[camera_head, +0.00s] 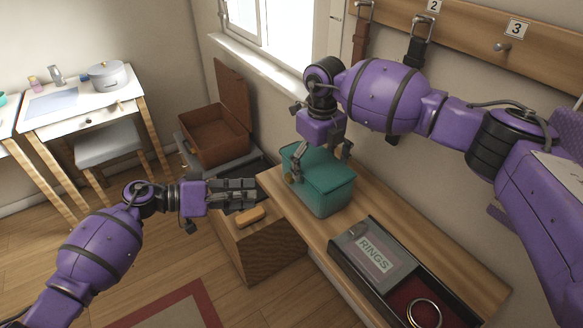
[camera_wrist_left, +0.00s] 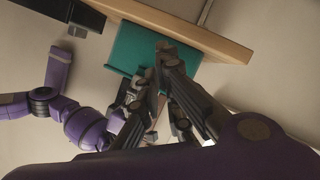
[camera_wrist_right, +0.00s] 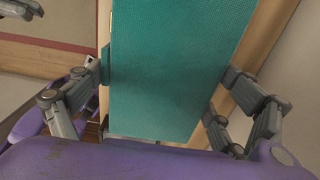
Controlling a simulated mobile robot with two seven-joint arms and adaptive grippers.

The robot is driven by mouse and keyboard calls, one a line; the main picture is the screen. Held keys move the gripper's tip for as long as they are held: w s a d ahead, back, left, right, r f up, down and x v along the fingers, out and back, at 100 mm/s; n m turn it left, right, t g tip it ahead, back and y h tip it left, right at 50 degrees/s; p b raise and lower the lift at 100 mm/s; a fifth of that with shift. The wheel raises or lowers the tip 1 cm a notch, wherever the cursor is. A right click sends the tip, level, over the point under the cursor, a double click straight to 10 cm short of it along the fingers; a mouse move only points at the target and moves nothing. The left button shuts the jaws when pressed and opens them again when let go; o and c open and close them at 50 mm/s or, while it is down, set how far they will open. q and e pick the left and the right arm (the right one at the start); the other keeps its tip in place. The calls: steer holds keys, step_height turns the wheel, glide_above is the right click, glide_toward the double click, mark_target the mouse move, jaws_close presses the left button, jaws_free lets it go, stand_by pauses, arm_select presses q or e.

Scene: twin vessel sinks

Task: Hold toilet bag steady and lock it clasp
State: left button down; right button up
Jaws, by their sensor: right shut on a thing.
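The toilet bag (camera_head: 325,184) is a teal box-shaped case on the wooden bench, with its lid looking closed. My right gripper (camera_head: 319,165) reaches down over it and is shut on it. In the right wrist view the teal top (camera_wrist_right: 175,65) lies between the two fingers. A small teal tab (camera_wrist_right: 106,63) shows beside the left finger. A small brass-coloured spot (camera_head: 290,177), possibly the clasp, shows on the bag's left side; its state is unclear. My left gripper (camera_head: 254,190) is empty, left of the bag and apart from it, its fingers close together. The left wrist view also shows the bag (camera_wrist_left: 140,50).
A wooden block (camera_head: 255,245) with an orange-brown item (camera_head: 250,214) stands below my left gripper. An open brown case (camera_head: 215,135) stands behind. Straps hang from a wall rail (camera_head: 465,25).

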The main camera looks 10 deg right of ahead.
mark_target(289, 178)
arm_select(q)
steer(key=w+n+t, duration=0.1)
steer(key=n+t, duration=0.2)
steer(key=n, duration=0.3)
steer(key=w+a+n+t+y, duration=0.1)
steer(key=n+t, duration=0.2)
steer(key=n, duration=0.2)
steer(key=w+a+n+t, duration=0.1)
steer(key=w+n+t, duration=0.1)
steer(key=n+t, duration=0.2)
steer(key=shift+a+f+n+y, duration=0.1)
steer(key=shift+n+y, duration=0.1)
steer(key=shift+n, duration=0.45)
steer(key=shift+a+f+n+y, duration=0.1)
steer(key=shift+n+y, duration=0.1)
steer(key=shift+n, duration=0.45)
steer(key=x, duration=1)
steer(key=s, duration=0.1)
steer(key=s+d, duration=0.1)
steer(key=shift+s+d, duration=0.15)
steer(key=shift+s, duration=0.15)
steer(key=shift+s+d, duration=0.25)
steer(key=shift+s, duration=0.3)
